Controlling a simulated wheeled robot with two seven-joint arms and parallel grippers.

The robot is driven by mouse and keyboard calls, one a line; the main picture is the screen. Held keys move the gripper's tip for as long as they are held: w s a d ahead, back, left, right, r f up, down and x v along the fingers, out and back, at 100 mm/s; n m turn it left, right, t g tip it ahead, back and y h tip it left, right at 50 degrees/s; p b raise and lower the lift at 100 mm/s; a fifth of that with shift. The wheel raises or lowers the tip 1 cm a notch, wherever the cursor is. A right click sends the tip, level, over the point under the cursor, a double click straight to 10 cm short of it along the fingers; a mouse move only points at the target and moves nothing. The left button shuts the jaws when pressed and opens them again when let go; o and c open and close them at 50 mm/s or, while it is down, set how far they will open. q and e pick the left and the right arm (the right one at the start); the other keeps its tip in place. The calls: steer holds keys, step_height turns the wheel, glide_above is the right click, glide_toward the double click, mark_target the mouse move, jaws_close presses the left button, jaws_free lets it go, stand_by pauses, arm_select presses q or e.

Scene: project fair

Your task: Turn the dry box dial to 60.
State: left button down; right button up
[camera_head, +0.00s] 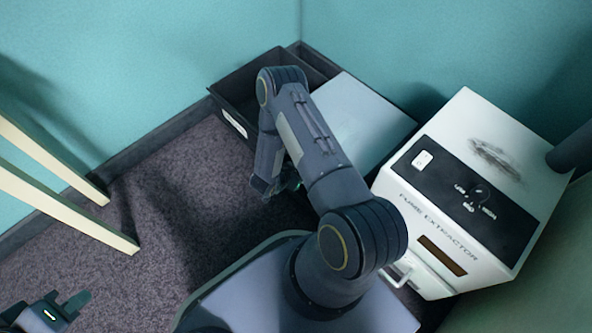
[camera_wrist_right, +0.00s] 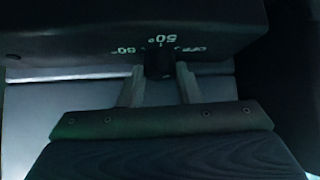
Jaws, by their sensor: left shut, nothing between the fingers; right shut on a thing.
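In the right wrist view the dial (camera_wrist_right: 158,64) is a small black knob on a dark front, the dry box (camera_wrist_right: 90,30). Upside-down white marks stand around it: one like 50 just above, 60 to the left, OFF to the right. Where its pointer stands is too dark to tell. My right gripper (camera_wrist_right: 159,72) has its two pale fingers shut on the dial. In the head view my right arm crosses the middle and hides most of its gripper and the dial. My left gripper (camera_head: 70,304) is shut and empty at the bottom left corner.
A white fume extractor (camera_head: 400,210) with a black panel stands at the right. A black open bin (camera_head: 240,85) and a grey-blue flat surface (camera_head: 375,115) lie behind my right arm. Pale legs (camera_head: 60,205) stand at the left; dark carpet (camera_head: 180,190) between is clear.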

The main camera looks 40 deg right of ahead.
steer(key=n+t, duration=0.1)
steer(key=n+t+y, duration=0.1)
steer(key=n, duration=0.1)
steer(key=shift+s+p, duration=0.25)
steer(key=shift+p, duration=0.05)
steer(key=shift+n+t+y, duration=0.5)
steer(key=shift+n+t, duration=0.4)
steer(key=shift+n, duration=0.3)
steer(key=o, duration=1)
steer(key=shift+d, duration=0.1)
